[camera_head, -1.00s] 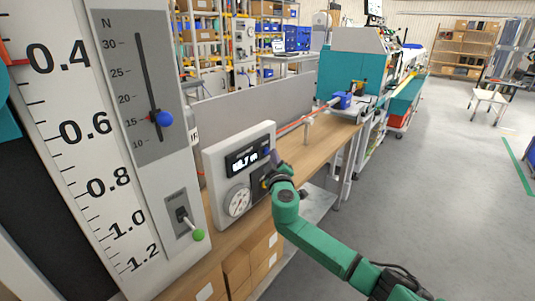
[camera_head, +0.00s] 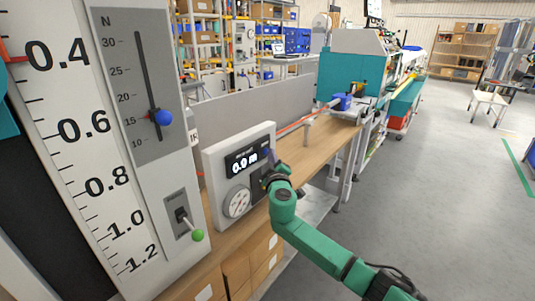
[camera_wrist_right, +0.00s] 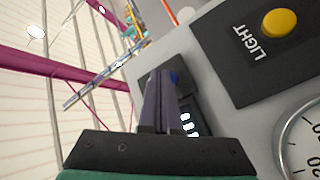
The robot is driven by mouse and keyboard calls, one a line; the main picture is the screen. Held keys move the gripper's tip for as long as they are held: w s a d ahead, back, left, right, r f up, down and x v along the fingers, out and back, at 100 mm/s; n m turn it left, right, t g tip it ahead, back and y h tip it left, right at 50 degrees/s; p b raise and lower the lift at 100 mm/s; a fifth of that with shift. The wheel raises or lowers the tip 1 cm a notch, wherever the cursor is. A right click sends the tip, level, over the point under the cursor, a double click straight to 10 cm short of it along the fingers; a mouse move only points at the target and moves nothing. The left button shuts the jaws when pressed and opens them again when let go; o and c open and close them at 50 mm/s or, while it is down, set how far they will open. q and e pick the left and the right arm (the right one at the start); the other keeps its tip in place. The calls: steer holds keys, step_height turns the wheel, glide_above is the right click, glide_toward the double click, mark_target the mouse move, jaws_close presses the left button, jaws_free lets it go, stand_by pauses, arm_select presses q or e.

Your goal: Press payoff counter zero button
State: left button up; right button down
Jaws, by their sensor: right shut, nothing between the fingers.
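The payoff counter is a light grey box (camera_head: 213,158) on the bench, with a lit display (camera_head: 242,163) that reads about 0.0 m. A small blue button (camera_head: 267,152) sits at the display's right end. It also shows in the right wrist view (camera_wrist_right: 174,77), partly hidden by my fingers. My right gripper (camera_head: 270,166) is shut and empty in front of the counter's face, its tips (camera_wrist_right: 161,76) close to the blue button. I cannot tell whether they touch it. My left gripper is out of view.
A round dial (camera_head: 237,202) is low on the counter; a yellow LIGHT button (camera_wrist_right: 279,23) is beside it in the wrist view. A tension panel with a blue knob (camera_head: 164,118) and green-tipped lever (camera_head: 197,235) stands left. Open floor (camera_head: 440,180) lies right.

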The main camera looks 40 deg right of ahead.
stand_by(0.4)
steer(key=shift+s+d, duration=0.2)
steer(key=shift+s, duration=0.5)
steer(key=shift+s+d, duration=0.25)
steer(key=shift+s, duration=0.55)
steer(key=shift+s+d, duration=0.2)
steer(key=shift+s, duration=0.6)
steer(key=shift+s+d, duration=0.25)
steer(key=shift+s, duration=0.55)
steer(key=shift+f, duration=0.1)
